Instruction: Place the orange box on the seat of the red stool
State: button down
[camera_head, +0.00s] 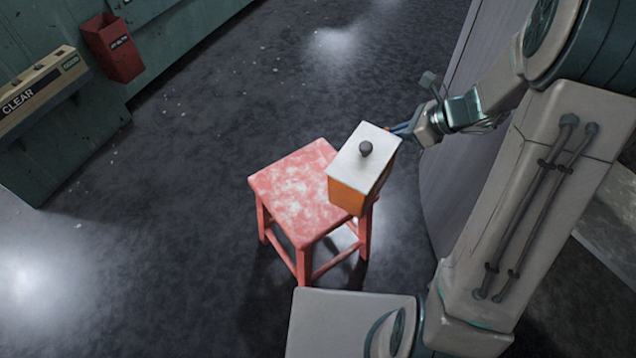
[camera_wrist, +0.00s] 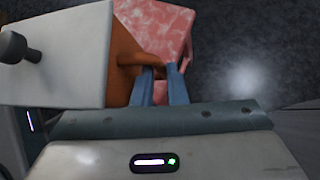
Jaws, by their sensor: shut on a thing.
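The orange box (camera_head: 346,197) has a white lid with a dark round knob. In the head view it overlaps the right part of the red stool's seat (camera_head: 290,190); I cannot tell whether it touches the seat. My gripper (camera_head: 397,130) comes from the right and is behind the box's upper right side. In the wrist view my gripper's blue fingers (camera_wrist: 160,84) are shut on an orange handle on the side of the box (camera_wrist: 123,62). The worn red and white seat (camera_wrist: 160,22) shows beyond the box. The box's underside is hidden.
A red bin (camera_head: 113,48) hangs on the green wall unit at the upper left. A ledge marked CLEAR (camera_head: 38,90) is at the far left. The dark floor around the stool's left side is free. A grey curved surface (camera_head: 450,190) stands close on the right.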

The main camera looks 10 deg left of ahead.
jog(key=shift+s+b+x, duration=0.15)
jog(key=shift+b+x, duration=1.6)
jog(key=shift+x, duration=2.25)
jog(key=shift+s+b+x, duration=0.2)
jog(key=shift+b+x, duration=1.55)
jog(key=shift+x, duration=2.3)
jog(key=c, duration=1.5)
grip_release()
jog(key=shift+a+r, duration=0.1)
